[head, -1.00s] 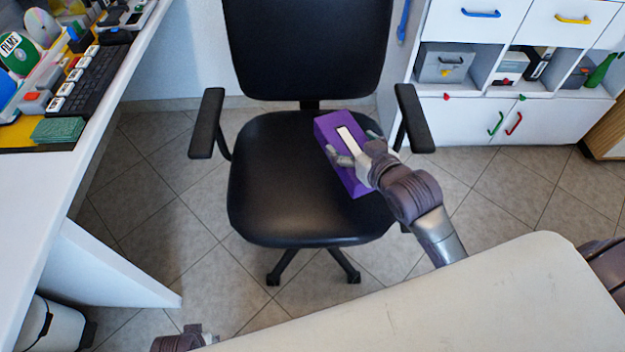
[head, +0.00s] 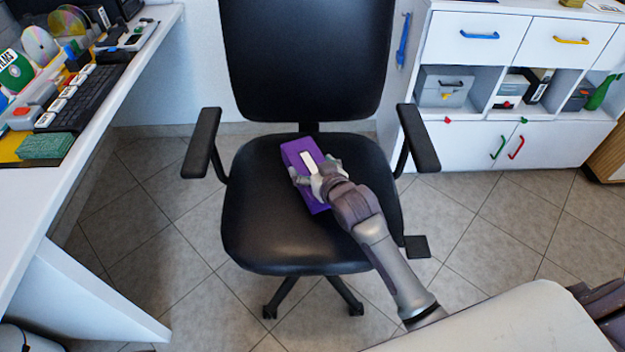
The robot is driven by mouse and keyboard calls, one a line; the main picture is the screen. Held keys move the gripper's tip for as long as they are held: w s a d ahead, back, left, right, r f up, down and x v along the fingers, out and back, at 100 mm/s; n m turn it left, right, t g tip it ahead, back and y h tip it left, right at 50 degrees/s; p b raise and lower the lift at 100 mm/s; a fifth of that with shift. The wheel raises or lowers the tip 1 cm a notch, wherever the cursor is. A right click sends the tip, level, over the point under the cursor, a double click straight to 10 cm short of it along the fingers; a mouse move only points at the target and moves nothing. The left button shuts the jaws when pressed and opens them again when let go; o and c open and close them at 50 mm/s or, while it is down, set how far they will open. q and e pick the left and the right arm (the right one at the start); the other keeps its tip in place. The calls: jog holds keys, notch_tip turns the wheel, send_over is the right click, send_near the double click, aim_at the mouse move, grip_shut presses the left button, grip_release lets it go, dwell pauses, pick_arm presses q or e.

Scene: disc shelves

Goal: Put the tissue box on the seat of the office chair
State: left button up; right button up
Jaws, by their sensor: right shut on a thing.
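The purple tissue box (head: 292,152) with a pale slot on top is over the middle of the black seat (head: 258,225) of the office chair (head: 305,60). My right gripper (head: 315,176) is shut on the tissue box, and its fingers and wrist cover part of the box. I cannot tell whether the box touches the seat or is held just above it. My left gripper is not in view.
Armrests stand at the seat's left (head: 202,142) and right (head: 418,138). A white desk (head: 40,195) with a keyboard (head: 85,95) and discs is on the left. A white cabinet (head: 460,145) stands at the back right. Bare seat lies around the box.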

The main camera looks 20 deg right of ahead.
notch_tip(320, 180, down, 4)
jog(key=shift+b, duration=0.75)
jog(key=shift+r, duration=0.1)
jog(key=o, duration=1)
jog(key=shift+f, duration=0.2)
jog(key=shift+r, duration=0.1)
